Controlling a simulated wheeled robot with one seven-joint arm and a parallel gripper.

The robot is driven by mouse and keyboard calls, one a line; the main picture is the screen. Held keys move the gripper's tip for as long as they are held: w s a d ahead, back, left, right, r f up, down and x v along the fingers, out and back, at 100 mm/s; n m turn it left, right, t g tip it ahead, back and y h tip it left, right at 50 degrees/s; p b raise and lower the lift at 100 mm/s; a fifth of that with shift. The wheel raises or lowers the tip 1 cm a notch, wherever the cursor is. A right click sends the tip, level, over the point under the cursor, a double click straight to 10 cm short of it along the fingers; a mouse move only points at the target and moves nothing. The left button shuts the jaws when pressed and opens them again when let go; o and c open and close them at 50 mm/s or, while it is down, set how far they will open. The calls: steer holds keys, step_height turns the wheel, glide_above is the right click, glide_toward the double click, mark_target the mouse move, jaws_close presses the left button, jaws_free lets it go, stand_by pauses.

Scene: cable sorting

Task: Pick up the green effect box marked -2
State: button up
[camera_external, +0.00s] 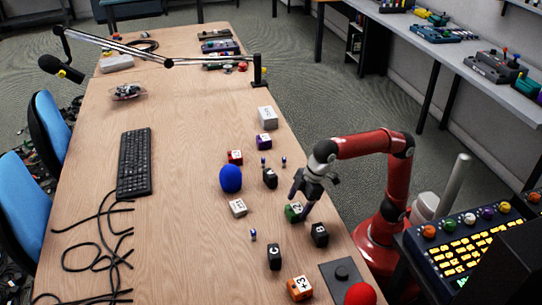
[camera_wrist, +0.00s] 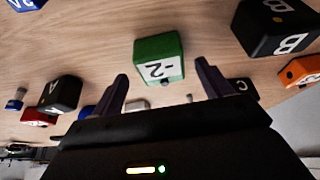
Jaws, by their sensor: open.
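The green effect box (camera_wrist: 158,56) sits on the wooden table in the wrist view, with a white face marked -2. In the external view the green box (camera_external: 293,212) is partly hidden under my gripper (camera_external: 307,195). In the wrist view my gripper (camera_wrist: 160,84) is open, with one dark finger on each side of the lower part of the picture. The green box lies ahead of and between the fingertips. I cannot tell whether either finger touches it.
Black boxes marked A (camera_wrist: 61,93), B (camera_wrist: 275,27) and C (camera_external: 274,257) lie around it. An orange +3 box (camera_external: 299,288), a white box (camera_external: 238,207) and a blue ball (camera_external: 231,179) are also near. The table's middle is clear beside the keyboard (camera_external: 134,162).

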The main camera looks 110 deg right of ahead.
mark_target(296, 208)
steer(key=x, duration=0.3)
steer(key=shift+a, duration=0.1)
steer(key=c, duration=1.1)
steer(key=shift+r, duration=0.1)
steer(key=shift+c, duration=0.2)
